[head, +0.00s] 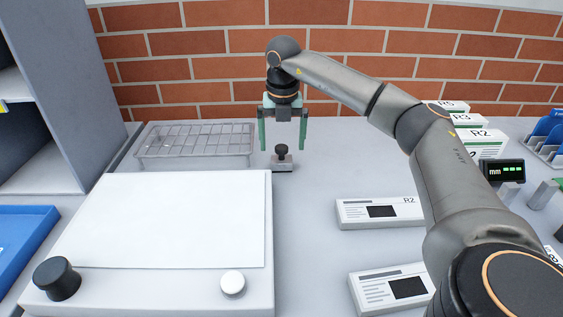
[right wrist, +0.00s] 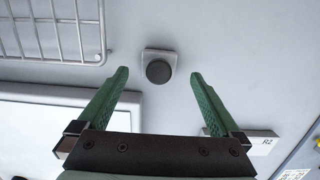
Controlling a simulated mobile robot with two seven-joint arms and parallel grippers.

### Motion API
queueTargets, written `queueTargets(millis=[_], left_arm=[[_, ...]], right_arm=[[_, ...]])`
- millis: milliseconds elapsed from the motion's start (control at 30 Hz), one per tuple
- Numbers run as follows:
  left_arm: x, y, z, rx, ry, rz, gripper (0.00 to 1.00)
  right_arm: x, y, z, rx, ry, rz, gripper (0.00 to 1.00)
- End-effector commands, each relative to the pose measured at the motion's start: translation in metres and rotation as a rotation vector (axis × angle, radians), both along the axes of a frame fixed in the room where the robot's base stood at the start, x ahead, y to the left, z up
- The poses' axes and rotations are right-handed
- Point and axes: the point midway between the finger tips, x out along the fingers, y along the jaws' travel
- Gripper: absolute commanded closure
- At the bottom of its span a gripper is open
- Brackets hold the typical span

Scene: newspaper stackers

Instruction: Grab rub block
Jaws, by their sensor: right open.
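The rub block (head: 283,161) is a small light-grey block with a black round knob on top. It stands on the grey table behind the white board's right back corner. In the right wrist view the rub block (right wrist: 158,68) shows from above, just beyond and between the fingertips. My right gripper (head: 283,146) is open and empty, with its green fingers pointing down above the block. In the right wrist view the right gripper (right wrist: 158,76) has its two fingers spread wide, with a gap to the knob on each side. My left gripper is not in view.
A white board (head: 160,220) with a black knob and a white knob fills the front left. White boxes labelled R2 (head: 380,212) lie at the right. A brick wall (head: 210,60) rises behind.

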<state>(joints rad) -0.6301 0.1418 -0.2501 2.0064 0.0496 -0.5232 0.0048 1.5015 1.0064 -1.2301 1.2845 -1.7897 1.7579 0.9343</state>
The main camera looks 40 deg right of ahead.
Motion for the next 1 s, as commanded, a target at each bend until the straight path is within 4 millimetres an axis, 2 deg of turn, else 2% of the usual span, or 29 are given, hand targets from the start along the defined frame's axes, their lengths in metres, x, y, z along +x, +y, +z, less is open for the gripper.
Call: queueTargets(millis=[233, 367, 567, 1000], left_arm=[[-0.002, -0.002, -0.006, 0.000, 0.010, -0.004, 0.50], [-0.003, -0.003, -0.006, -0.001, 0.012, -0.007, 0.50], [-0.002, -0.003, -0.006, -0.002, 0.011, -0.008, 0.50], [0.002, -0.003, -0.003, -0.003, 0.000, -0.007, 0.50]], right_arm=[[0.002, 0.000, -0.039, 0.000, 0.004, -0.001, 0.00], [0.003, -0.001, -0.046, 0.001, 0.002, 0.000, 0.00], [0.003, -0.001, -0.046, 0.000, 0.001, 0.000, 0.00], [0.003, -0.001, -0.046, 0.000, 0.001, 0.000, 0.48]])
